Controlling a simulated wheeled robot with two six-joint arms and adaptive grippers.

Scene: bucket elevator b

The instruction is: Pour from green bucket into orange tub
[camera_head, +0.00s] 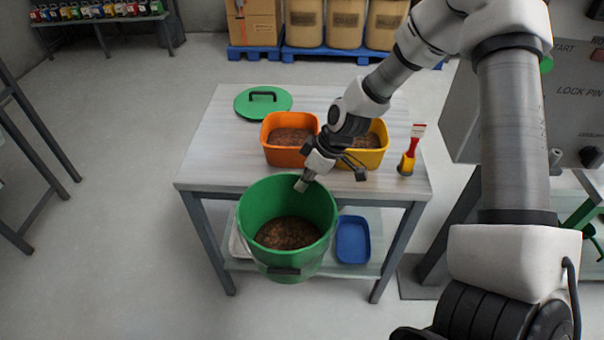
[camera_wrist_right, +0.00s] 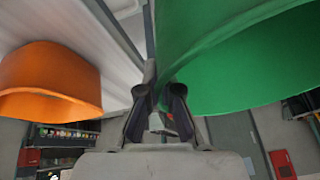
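The green bucket (camera_head: 260,200) has brown loose material (camera_head: 288,233) in its bottom. In the head view it is in front of the table's near edge, apparently off the floor and roughly upright. My right gripper (camera_head: 303,184) is at the bucket's far rim, and the wrist view shows its fingers (camera_wrist_right: 160,112) closed about the edge of the green wall (camera_wrist_right: 235,65). The orange tub (camera_head: 268,145) stands on the table beyond the bucket, with brown material inside. It also shows at the left of the wrist view (camera_wrist_right: 50,80). My left gripper is out of view.
The table (camera_head: 215,160) also holds a green lid (camera_head: 248,103), a yellow tub (camera_head: 370,158) partly behind my right wrist, and a red-handled brush (camera_head: 412,145) in a yellow holder. A blue tray (camera_head: 352,240) lies on the lower shelf. Floor left of the table is clear.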

